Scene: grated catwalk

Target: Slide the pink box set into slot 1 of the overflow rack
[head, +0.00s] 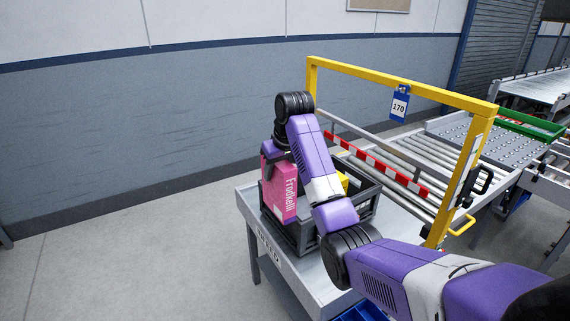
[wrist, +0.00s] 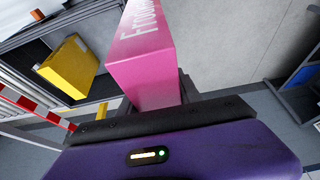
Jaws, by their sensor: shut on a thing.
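The pink box (head: 279,187), with white lettering, is upright in my gripper (head: 277,153), which is shut on its top. In the head view it covers the left corner of a dark grey crate (head: 302,234); its exact height over the crate is unclear. In the wrist view the pink box (wrist: 143,60) extends out from my gripper (wrist: 160,108), with the crate interior to its left and grey floor to its right. The fingertips are largely hidden. I cannot pick out the overflow rack or slot 1 for certain.
The crate stands on a grey table (head: 318,285) and holds a yellow box (wrist: 68,67). A yellow frame (head: 400,77) with a blue 170 sign (head: 399,105) and a red-white bar (head: 372,160) rises behind it. A roller conveyor (head: 400,165) lies beyond. Floor at left is clear.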

